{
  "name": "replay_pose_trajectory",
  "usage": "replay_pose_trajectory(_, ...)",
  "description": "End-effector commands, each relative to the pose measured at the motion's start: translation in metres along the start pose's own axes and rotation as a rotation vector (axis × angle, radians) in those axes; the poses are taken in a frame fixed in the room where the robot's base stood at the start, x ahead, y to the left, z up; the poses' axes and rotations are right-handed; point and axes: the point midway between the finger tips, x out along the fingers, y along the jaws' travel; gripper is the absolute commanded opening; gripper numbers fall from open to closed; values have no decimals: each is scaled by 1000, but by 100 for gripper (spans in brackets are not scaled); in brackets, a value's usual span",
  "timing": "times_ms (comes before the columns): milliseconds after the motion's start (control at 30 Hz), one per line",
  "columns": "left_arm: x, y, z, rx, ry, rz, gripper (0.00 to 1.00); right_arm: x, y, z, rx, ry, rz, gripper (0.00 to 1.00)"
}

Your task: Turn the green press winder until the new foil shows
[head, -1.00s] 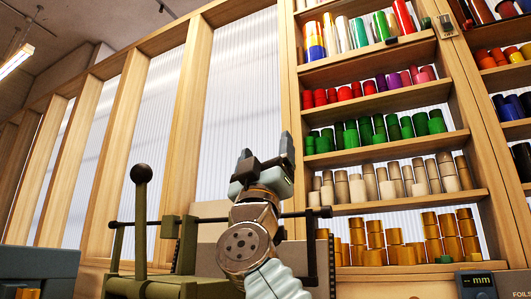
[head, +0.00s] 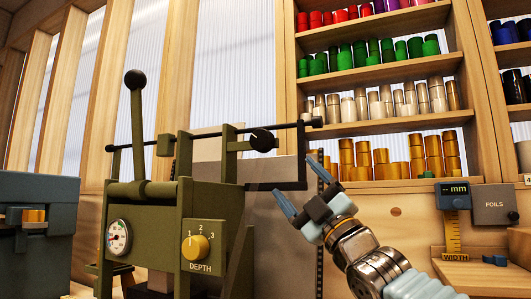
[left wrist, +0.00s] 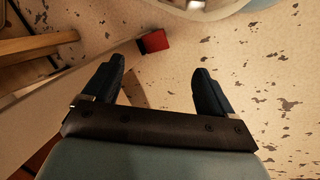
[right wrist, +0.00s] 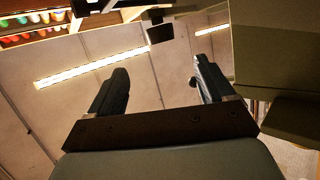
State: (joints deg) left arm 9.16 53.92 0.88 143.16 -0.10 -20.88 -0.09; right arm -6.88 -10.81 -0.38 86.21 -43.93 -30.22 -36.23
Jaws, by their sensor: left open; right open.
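The green press (head: 145,210) stands left of centre in the head view, with a gauge and a yellow depth knob (head: 195,247) on its front. A thin dark rod runs across its top, and a black crank, which looks like the winder (head: 302,158), hangs at the rod's right end. My right gripper (head: 296,177) is open and empty, with its fingertips close to the crank; I cannot tell whether they touch. In the right wrist view, a dark small part (right wrist: 158,33) shows beyond the open fingers. My left gripper (left wrist: 160,68) is open and empty over speckled floor.
Shelves of coloured foil rolls (head: 375,60) fill the back right. A blue-grey box (head: 40,215) stands left of the press. A width gauge (head: 453,200) and a foils box (head: 494,203) are at the right. A red block (left wrist: 154,41) shows in the left wrist view.

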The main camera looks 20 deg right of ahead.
Motion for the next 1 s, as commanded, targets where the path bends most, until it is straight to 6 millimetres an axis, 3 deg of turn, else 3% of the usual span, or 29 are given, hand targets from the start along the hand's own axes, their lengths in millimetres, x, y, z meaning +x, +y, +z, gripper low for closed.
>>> replay_pose_trajectory(167,-14,9,2,5,-5,5,86,31,2,-2,3,2,-2,82)
replay_pose_trajectory(400,-40,24,4,13,-13,13,86,89,3,-2,2,1,-2,82)
replay_pose_trajectory(600,-57,31,4,16,-16,15,86,123,3,-2,2,1,-1,82)
replay_pose_trajectory(800,-62,33,4,17,-17,16,86,136,0,-1,3,1,-1,82)
replay_pose_trajectory(1000,-61,33,4,17,-17,16,86,136,0,0,2,1,-1,82)
